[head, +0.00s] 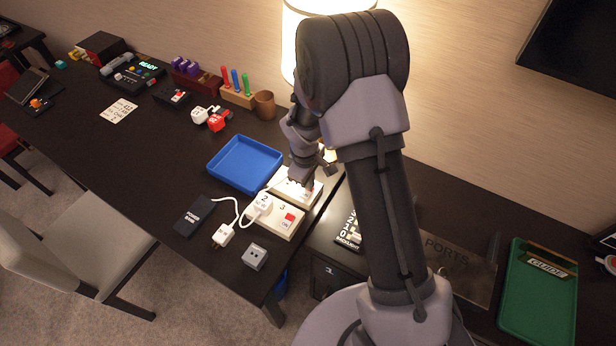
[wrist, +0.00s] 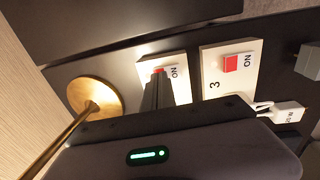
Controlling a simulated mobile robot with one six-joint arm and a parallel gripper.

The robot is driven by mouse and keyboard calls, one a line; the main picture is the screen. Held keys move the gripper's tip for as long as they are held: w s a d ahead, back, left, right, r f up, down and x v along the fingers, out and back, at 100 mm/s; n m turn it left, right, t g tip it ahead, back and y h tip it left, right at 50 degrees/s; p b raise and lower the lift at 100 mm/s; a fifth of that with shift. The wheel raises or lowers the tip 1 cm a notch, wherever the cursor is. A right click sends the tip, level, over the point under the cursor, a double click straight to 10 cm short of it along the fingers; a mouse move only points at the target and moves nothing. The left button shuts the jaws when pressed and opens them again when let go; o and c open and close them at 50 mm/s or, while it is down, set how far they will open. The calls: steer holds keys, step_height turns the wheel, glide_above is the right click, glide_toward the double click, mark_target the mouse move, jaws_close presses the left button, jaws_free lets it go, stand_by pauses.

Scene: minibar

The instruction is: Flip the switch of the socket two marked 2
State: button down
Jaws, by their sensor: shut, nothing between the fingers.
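Two white socket panels lie side by side near the right end of the dark table. The rear panel (wrist: 181,64) has a red switch (wrist: 160,72) beside the word NO or ON; its number is hidden in the wrist view. The other panel (head: 284,229) is marked 3 and has its own red switch (head: 290,217). A white plug (head: 262,204) sits at the left of the panels, with a 2 showing by it. My gripper (head: 303,184) is shut and empty, pointing down over the rear panel. Its fingertips (wrist: 158,76) overlap that panel's switch; I cannot tell whether they touch.
A blue tray (head: 246,163) lies left of the panels. A power bank (head: 194,216), a loose white plug (head: 223,235) and a grey cube (head: 255,257) are in front. A lamp with a brass base (wrist: 95,96) stands close behind the rear panel.

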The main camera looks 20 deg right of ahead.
steer(key=shift+f, duration=0.4)
steer(key=shift+d+f, duration=0.1)
steer(key=shift+f, duration=0.1)
steer(key=shift+s, duration=0.1)
steer(key=shift+s+a, duration=0.35)
steer(key=shift+a, duration=0.05)
steer(key=shift+a+r, duration=0.1)
steer(key=shift+a, duration=0.15)
steer(key=shift+d, duration=0.1)
